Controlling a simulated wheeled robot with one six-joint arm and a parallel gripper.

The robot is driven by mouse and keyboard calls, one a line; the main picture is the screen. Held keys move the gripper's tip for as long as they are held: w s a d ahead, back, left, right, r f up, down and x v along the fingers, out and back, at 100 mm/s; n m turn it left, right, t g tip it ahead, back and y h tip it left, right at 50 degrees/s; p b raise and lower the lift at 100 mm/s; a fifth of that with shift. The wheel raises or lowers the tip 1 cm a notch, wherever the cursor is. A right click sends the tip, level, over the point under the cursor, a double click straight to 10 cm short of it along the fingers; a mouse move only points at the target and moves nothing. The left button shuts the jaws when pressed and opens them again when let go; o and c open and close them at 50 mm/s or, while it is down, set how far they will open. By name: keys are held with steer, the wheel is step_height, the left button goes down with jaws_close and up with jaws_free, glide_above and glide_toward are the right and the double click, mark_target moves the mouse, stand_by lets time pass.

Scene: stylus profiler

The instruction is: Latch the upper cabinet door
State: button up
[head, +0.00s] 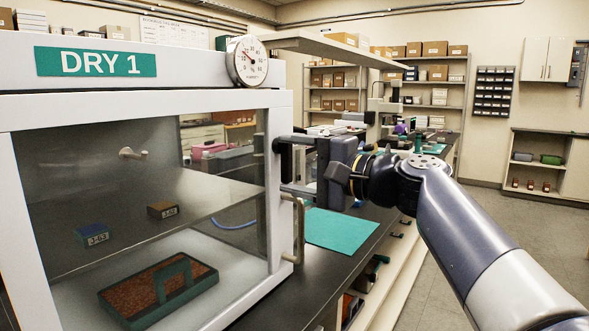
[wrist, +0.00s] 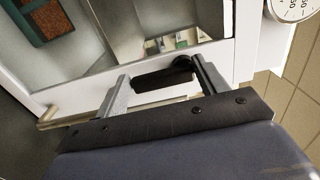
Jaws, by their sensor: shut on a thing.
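The white cabinet marked DRY 1 (head: 145,73) fills the left of the head view. Its clear-windowed door (head: 150,185) looks flush with the frame, though a small gap cannot be ruled out. My gripper (head: 283,166) is at the door's right edge, above the tan pull handle (head: 299,228). In the wrist view, the fingers of my gripper (wrist: 163,83) stand on either side of a black latch grip (wrist: 166,76) and are shut on it. The grip lies across between the fingers. The latch's catch is hidden by the gripper.
A round dial gauge (head: 247,62) sits on the cabinet top, above my gripper. Inside are two small labelled boxes and a tray of brown granules (head: 160,290). A teal mat (head: 342,230) lies on the dark bench right of the cabinet. Open floor lies farther right.

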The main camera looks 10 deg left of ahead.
steer(key=o, duration=1)
steer(key=shift+d, duration=0.1)
steer(key=v, duration=1)
steer(key=shift+s+d+f, duration=0.1)
steer(key=shift+s+d, duration=0.1)
steer(key=shift+d, duration=0.05)
steer(key=x, duration=1.1)
steer(key=shift+d, duration=0.1)
